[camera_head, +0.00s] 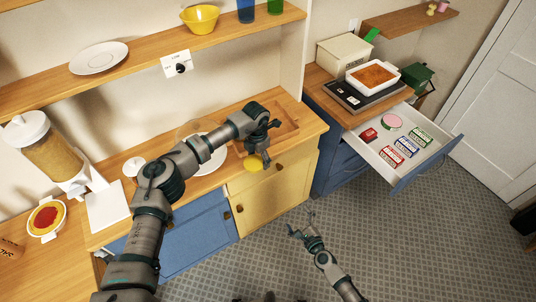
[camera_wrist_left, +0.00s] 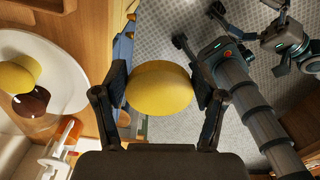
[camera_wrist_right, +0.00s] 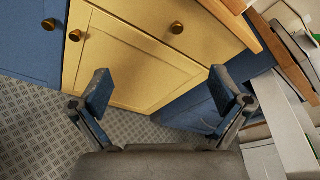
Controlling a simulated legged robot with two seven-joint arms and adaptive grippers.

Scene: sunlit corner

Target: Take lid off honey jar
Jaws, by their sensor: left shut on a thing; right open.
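My left gripper (camera_head: 263,150) is shut on a rounded yellow lid (camera_head: 253,163) in front of the counter edge. In the left wrist view the lid (camera_wrist_left: 160,88) sits between both fingers, in the air. A yellow object with a dark brown round part, which looks like the honey jar (camera_wrist_left: 17,77), is on the white plate (camera_wrist_left: 75,95), apart from the gripper. In the head view the plate (camera_head: 213,160) shows partly, and my left arm hides the jar. My right gripper (camera_head: 302,223) is open and empty, low over the floor before the cabinets.
The wooden counter (camera_head: 300,121) carries a wooden tray (camera_head: 284,133) behind my left gripper. An open drawer (camera_head: 398,160) with several small boxes juts out at the right. A cereal dispenser (camera_head: 45,150) stands at the left. The tiled floor (camera_head: 400,240) is clear.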

